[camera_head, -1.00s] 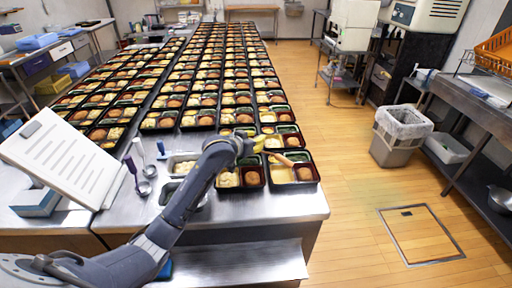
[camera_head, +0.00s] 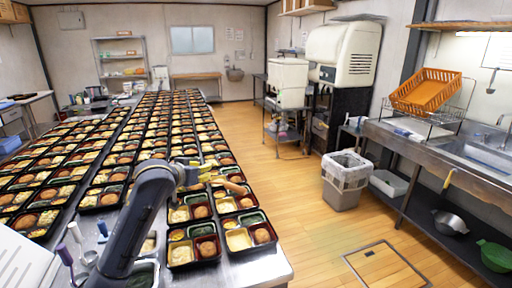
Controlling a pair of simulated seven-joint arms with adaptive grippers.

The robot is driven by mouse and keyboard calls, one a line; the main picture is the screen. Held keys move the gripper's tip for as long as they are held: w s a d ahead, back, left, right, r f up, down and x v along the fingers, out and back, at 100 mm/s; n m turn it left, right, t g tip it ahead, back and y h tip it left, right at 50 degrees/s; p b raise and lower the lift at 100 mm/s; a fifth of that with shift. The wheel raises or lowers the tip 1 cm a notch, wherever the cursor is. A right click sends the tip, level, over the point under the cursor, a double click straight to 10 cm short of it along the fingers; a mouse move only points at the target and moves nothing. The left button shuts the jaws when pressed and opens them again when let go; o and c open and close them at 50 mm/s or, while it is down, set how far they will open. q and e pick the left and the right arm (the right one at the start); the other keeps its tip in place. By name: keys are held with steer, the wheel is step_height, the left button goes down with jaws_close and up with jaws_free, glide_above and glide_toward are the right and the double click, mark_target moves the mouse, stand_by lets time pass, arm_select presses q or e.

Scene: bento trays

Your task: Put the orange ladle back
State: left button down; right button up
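My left gripper (camera_head: 203,179) is above the bento trays near the front right of the table. An orange-brown handle (camera_head: 231,186), which looks like that of the orange ladle, sticks out to the right from its fingers. The gripper looks shut on it, though the fingers are small in view. I cannot make out the ladle's bowl. My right gripper is not in view.
Rows of filled bento trays (camera_head: 180,255) cover the table. A white slanted board (camera_head: 22,262) is at the bottom left. A grey bin (camera_head: 343,190) stands on the floor to the right. An orange basket (camera_head: 427,90) sits above the sink counter. The floor between is clear.

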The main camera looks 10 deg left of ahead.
arm_select(q)
steer(key=shift+s+d+r, duration=0.1)
steer(key=shift+s+r, duration=0.2)
steer(key=shift+r, duration=0.3)
steer(key=shift+s+r, duration=0.3)
steer(key=shift+r, duration=0.3)
steer(key=s+d+f+n+y, duration=0.1)
steer(key=s+d+f, duration=0.3)
steer(key=s+f, duration=0.2)
steer(key=s+d+f+y, duration=0.1)
steer(key=s+d+f, duration=0.2)
steer(key=s+f, duration=0.4)
steer(key=shift+s+d+f+n, duration=0.25)
steer(key=shift+s+d+n, duration=0.15)
steer(key=shift+s, duration=1.75)
steer(key=shift+r, duration=0.1)
